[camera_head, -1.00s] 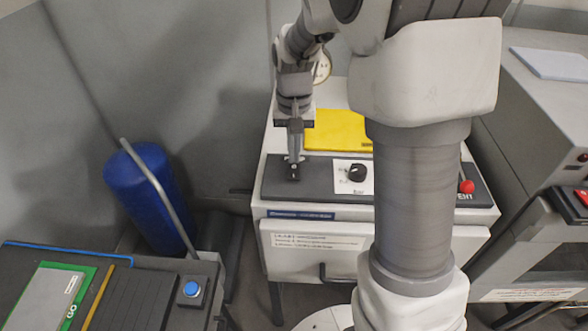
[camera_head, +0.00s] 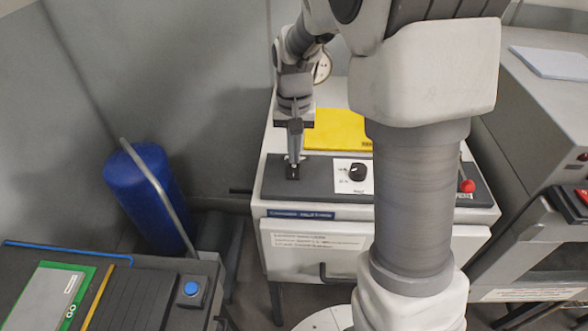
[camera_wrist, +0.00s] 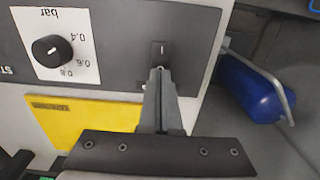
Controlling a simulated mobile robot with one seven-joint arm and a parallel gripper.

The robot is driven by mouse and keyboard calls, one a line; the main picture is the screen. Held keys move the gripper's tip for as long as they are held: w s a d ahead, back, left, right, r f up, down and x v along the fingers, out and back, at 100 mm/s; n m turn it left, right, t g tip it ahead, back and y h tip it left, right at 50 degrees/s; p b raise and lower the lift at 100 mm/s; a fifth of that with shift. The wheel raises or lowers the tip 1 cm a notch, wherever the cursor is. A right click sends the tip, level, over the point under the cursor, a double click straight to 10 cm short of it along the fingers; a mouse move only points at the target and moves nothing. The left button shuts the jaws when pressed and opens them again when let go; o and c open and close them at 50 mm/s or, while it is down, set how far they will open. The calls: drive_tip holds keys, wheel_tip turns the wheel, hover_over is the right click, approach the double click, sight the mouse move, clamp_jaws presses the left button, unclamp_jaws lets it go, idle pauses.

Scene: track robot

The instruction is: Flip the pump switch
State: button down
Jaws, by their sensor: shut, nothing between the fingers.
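The pump switch (camera_wrist: 161,49) is a small black rocker on the dark grey panel strip. In the wrist view it sits just beyond my fingertips. In the head view the switch (camera_head: 292,173) shows as a dark patch at the left end of the panel, right under my gripper. My gripper (camera_head: 294,161) points down at it. In the wrist view my gripper (camera_wrist: 160,72) is shut and empty, its fingertips at the near edge of the switch. I cannot tell whether they touch it.
A black dial (camera_head: 357,173) on a white scale is right of the switch. A red-knobbed lever (camera_head: 467,186) is farther right. A yellow plate (camera_head: 337,130) lies behind the panel. A blue cylinder (camera_head: 150,195) stands left, and a blue button (camera_head: 190,289) is at lower left.

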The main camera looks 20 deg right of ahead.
sight(294, 166)
drive_tip(key=shift+f+b, duration=0.5)
drive_tip(key=shift+f, duration=0.25)
drive_tip(key=shift+r, duration=0.1)
wheel_tip(294, 166, up, 6)
drive_tip(key=p, duration=0.5)
drive_tip(key=shift+r, duration=0.45)
idle(0.4)
drive_tip(key=s+r+n+t+b, duration=0.1)
drive_tip(key=s+r, duration=0.4)
drive_tip(key=s, duration=0.5)
drive_tip(key=s+r+n+t, duration=0.2)
drive_tip(key=s+r+t, duration=0.2)
drive_tip(key=s, duration=0.6)
drive_tip(key=shift+s+r+n+t+b, duration=0.25)
drive_tip(key=shift+r+n+t+b, duration=0.1)
drive_tip(key=shift+r, duration=0.15)
